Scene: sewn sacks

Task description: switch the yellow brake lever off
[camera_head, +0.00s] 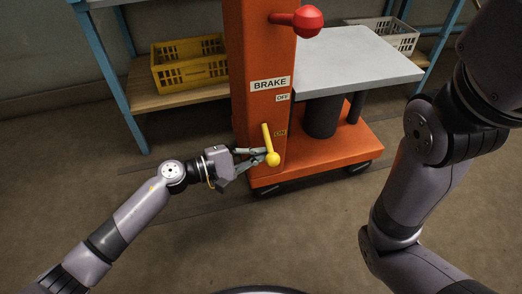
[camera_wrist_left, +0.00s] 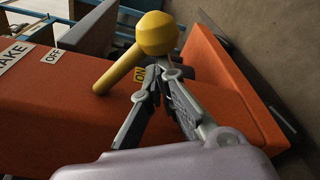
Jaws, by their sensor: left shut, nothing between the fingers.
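The yellow brake lever (camera_head: 266,138) is on the front of the orange column, a rod with a ball at its lower end, pointing down beside the ON label (camera_head: 280,132). The OFF label (camera_head: 282,97) is higher up, under the BRAKE plate. My left gripper (camera_head: 265,154) is at the ball end of the lever. In the left wrist view the fingers (camera_wrist_left: 158,66) are closed together with nothing between them, and their tips are right by the lever's ball (camera_wrist_left: 157,33); whether they touch I cannot tell. My right gripper is out of view.
The orange column (camera_head: 250,60) has a red knob (camera_head: 307,19) higher up and a grey platform (camera_head: 345,60) to its right, on a wheeled orange base (camera_head: 330,145). A yellow crate (camera_head: 190,65) sits on a shelf behind left. My right arm occupies the right side. The floor in front is clear.

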